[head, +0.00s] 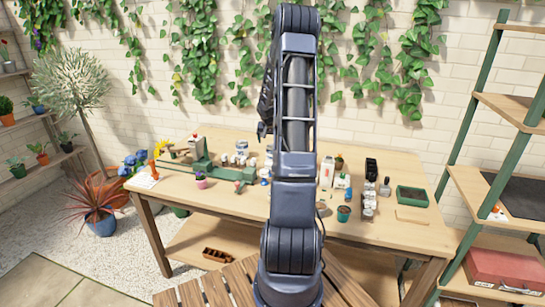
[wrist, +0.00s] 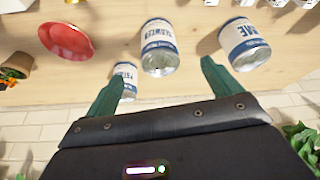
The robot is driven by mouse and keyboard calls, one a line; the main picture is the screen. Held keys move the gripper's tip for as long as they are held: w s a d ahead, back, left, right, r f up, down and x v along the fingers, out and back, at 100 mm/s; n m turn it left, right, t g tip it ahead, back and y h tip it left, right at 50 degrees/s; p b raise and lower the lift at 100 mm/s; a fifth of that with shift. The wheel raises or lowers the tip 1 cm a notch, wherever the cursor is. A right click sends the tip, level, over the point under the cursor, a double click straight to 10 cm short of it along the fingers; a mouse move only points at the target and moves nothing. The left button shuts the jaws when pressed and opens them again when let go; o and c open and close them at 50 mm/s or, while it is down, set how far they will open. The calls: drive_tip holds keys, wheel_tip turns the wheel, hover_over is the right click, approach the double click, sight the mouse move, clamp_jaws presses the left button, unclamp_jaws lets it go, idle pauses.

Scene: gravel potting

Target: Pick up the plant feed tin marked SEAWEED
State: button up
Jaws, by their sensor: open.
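The SEAWEED tin (wrist: 160,50), white with a blue band and a grey metal end, stands on the wooden bench (wrist: 195,32). In the wrist view it appears upside down, just beyond and between my fingertips. My gripper (wrist: 161,75) is open and empty, with one green finger to each side; I cannot tell the exact gap to the tin. In the head view my arm hides much of the bench middle, and I cannot tell which small tin there is SEAWEED.
A similar tin (wrist: 244,45), its label ending in ME, stands right of it. A smaller-looking tin (wrist: 125,78) is beside my left finger. A red dish (wrist: 67,40) and a potted plant (wrist: 14,66) lie left. More white containers line the top right edge.

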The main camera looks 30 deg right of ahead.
drive_tip(key=x, duration=0.8)
drive_tip(key=shift+d, duration=0.3)
drive_tip(key=shift+w+x, duration=0.15)
drive_tip(key=shift+x, duration=1.2)
drive_tip(key=shift+w+x, duration=0.1)
drive_tip(key=shift+x, duration=1.2)
drive_tip(key=shift+r, duration=0.15)
drive_tip(key=c, duration=1.3)
